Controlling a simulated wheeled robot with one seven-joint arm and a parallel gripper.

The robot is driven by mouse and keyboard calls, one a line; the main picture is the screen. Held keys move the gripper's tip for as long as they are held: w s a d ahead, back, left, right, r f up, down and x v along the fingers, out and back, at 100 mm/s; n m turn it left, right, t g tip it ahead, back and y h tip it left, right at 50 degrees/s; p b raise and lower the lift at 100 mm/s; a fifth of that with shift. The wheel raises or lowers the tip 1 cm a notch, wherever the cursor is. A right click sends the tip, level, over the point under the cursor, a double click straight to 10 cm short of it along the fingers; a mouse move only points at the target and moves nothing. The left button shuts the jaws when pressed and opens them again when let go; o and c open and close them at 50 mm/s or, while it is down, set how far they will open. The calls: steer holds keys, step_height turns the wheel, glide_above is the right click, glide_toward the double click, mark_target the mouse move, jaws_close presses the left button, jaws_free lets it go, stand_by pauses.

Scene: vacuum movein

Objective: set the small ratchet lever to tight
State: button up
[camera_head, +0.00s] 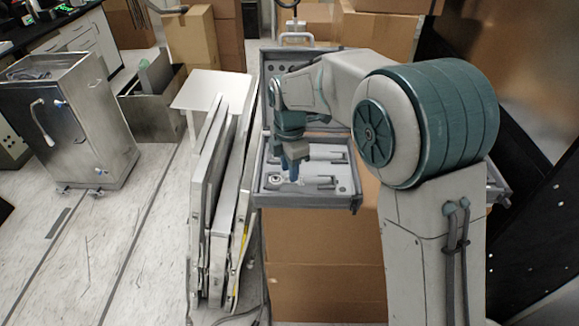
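My gripper (293,174) points down into the left part of an open grey tool case (310,202). Its fingers are too small here to show whether they are open or shut. A silver ratchet head (276,179) lies in the case's front row, just left of and below the fingertips. A handle-like tool (320,183) lies to its right in the same row. Another metal tool (325,154) lies in the row behind. The small lever on the ratchet and its setting are too small to make out. I cannot tell whether the fingers touch the ratchet.
The case rests on a cardboard box (320,260), with its lid (275,72) standing up behind. Folded white panels (222,190) lean close on the left. A metal cabinet on casters (75,125) stands further left. More cardboard boxes (375,30) stand behind.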

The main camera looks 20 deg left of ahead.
steer(key=shift+f, duration=0.4)
jaws_close()
steer(key=shift+m, duration=0.3)
steer(key=m, duration=0.2)
steer(key=m+b, duration=0.1)
steer(key=m, duration=0.2)
steer(key=shift+s+d, duration=0.1)
steer(key=shift+s, duration=0.1)
steer(key=m, duration=0.3)
steer(key=m+b, duration=0.1)
steer(key=m, duration=0.1)
steer(key=shift+s+m, duration=0.25)
steer(key=shift+m, duration=0.05)
